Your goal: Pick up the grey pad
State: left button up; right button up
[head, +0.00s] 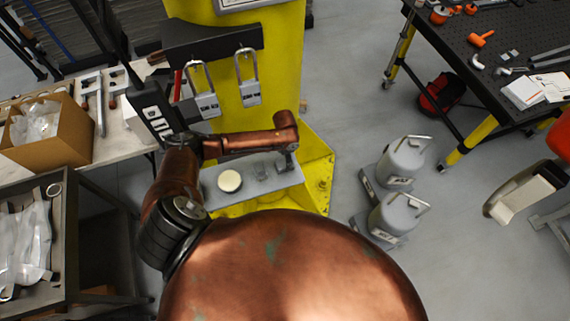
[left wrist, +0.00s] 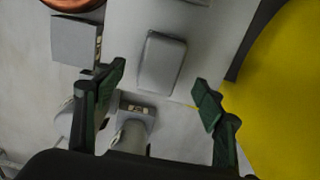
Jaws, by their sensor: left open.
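The grey pad (left wrist: 162,63) is a small rounded block lying on a pale grey shelf (left wrist: 215,30), close to the shelf's end, in the left wrist view. My left gripper (left wrist: 160,92) is open and empty. Its two green-tipped fingers stand apart, on either side of the pad's near end in that picture, with no contact visible. In the head view my left gripper (head: 288,163) points down over the right end of the shelf (head: 250,193). The pad is hard to make out there, under or behind the gripper. My right gripper is not in view.
A cream round item (head: 229,181) sits on the shelf, left of the gripper. Padlocks (head: 249,92) hang on the yellow post (head: 282,50) behind. Grey canisters (head: 403,157) stand on the floor to the right. A cardboard box (head: 60,140) is on the left bench.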

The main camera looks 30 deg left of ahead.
aim_at(284, 163)
pick_arm(q)
notch_tip(284, 163, down, 4)
jog(key=shift+a+r+p, duration=0.1)
jog(key=shift+p, duration=0.4)
jog(key=shift+s+f, duration=0.1)
jog(key=shift+f, duration=0.3)
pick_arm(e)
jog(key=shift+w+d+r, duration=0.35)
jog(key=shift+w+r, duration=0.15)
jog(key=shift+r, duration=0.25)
pick_arm(q)
jog(key=c, duration=1)
jog(key=shift+s, duration=0.1)
jog(key=c, duration=0.3)
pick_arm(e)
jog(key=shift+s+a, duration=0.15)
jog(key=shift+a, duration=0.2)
pick_arm(q)
jog(key=shift+c, duration=0.2)
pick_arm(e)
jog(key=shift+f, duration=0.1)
